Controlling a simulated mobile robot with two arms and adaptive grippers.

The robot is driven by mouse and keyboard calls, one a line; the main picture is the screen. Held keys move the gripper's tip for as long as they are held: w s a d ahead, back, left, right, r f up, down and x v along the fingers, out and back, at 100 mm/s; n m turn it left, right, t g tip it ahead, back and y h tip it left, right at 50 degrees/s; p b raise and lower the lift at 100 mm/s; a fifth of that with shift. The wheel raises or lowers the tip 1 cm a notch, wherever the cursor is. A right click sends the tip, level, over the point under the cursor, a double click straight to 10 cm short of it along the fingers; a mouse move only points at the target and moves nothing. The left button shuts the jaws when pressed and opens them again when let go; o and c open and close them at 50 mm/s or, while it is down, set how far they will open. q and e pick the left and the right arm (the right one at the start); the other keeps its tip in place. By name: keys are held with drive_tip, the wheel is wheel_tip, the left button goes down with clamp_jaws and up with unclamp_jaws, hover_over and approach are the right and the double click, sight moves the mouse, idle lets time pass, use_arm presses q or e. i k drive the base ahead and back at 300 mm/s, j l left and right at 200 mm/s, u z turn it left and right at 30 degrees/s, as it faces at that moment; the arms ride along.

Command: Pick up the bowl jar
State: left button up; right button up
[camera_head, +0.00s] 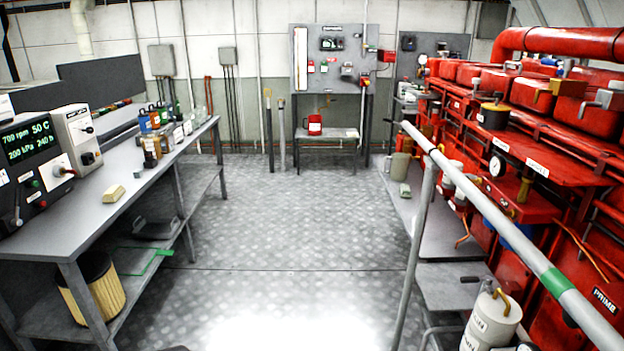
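Several small jars and bottles stand in a group at the far end of the grey left workbench (112,212). They include an amber-looking jar (150,160), a blue container (145,124) and a clear bottle (188,127). They are small in the picture, and I cannot tell which one, if any, is the bowl jar. Neither of my grippers can be made out in the head view.
A control box (38,158) and a pale yellow block (114,194) sit on the near bench. A ribbed filter (100,283) stands on its lower shelf. Red engine machinery (570,190) and a handrail (470,190) line the right. The middle floor (290,220) is clear.

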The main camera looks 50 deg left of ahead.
sight(196, 112)
drive_tip(key=u, duration=2.4)
drive_tip(key=i+z, duration=0.4)
drive_tip(key=i, duration=2.9)
drive_tip(key=i+l, duration=0.1)
drive_tip(key=i, duration=2.35)
drive_tip(key=i+u, duration=0.4)
drive_tip(key=i+l+u, duration=0.2)
drive_tip(key=u, duration=0.15)
drive_tip(key=i+l+u, duration=0.25)
drive_tip(key=u, duration=0.15)
drive_tip(key=i, duration=0.15)
